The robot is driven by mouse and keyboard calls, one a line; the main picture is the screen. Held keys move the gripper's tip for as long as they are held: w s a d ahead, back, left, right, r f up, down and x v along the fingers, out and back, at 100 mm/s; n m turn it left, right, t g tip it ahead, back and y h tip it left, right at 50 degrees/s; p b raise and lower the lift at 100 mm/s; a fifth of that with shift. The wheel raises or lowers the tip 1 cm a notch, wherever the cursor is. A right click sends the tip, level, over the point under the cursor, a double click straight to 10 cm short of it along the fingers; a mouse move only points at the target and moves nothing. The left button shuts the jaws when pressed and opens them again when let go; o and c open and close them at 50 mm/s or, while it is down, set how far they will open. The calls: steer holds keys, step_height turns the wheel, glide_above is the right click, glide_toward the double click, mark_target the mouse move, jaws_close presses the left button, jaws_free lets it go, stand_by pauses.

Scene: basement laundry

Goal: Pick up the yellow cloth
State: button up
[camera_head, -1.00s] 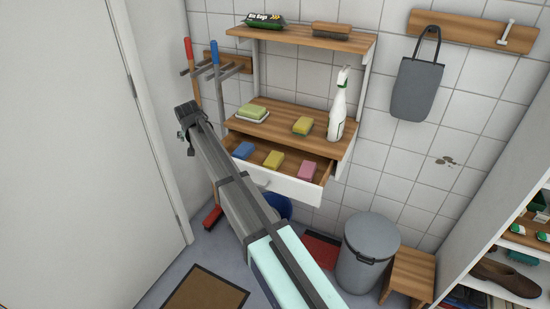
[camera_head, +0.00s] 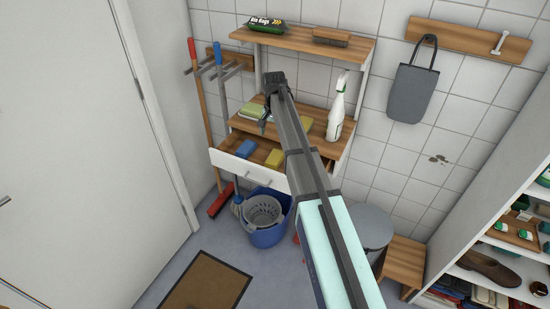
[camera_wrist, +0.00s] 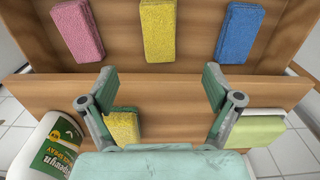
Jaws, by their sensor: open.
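The yellow cloth (camera_wrist: 158,30), a folded block, lies in the open drawer between a pink cloth (camera_wrist: 78,30) and a blue cloth (camera_wrist: 239,32). In the head view the yellow cloth (camera_head: 274,158) shows just left of my arm. My gripper (camera_wrist: 160,78) is open and empty, its fingers spread over the shelf's edge. In the wrist view the yellow cloth lies beyond the fingertips, roughly centred between them. In the head view my gripper (camera_head: 266,112) is over the shelf, and my arm hides the pink cloth.
A yellow sponge (camera_wrist: 124,126) lies on the shelf (camera_wrist: 165,105), partly behind the left finger. A green-and-yellow sponge (camera_wrist: 258,130) lies by the right finger. A white spray bottle (camera_head: 338,110) stands on the shelf's right. An upper shelf (camera_head: 300,40) is above.

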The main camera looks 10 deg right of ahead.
steer(key=p, duration=0.1)
glide_above(275, 157)
steer(key=f, duration=0.6)
steer(key=shift+a+f, duration=0.1)
steer(key=shift+a, duration=0.15)
steer(key=shift+d+f+p, duration=0.2)
steer(key=shift+f+p, duration=1.05)
steer(key=shift+f, duration=1.35)
steer(key=c, duration=1.2)
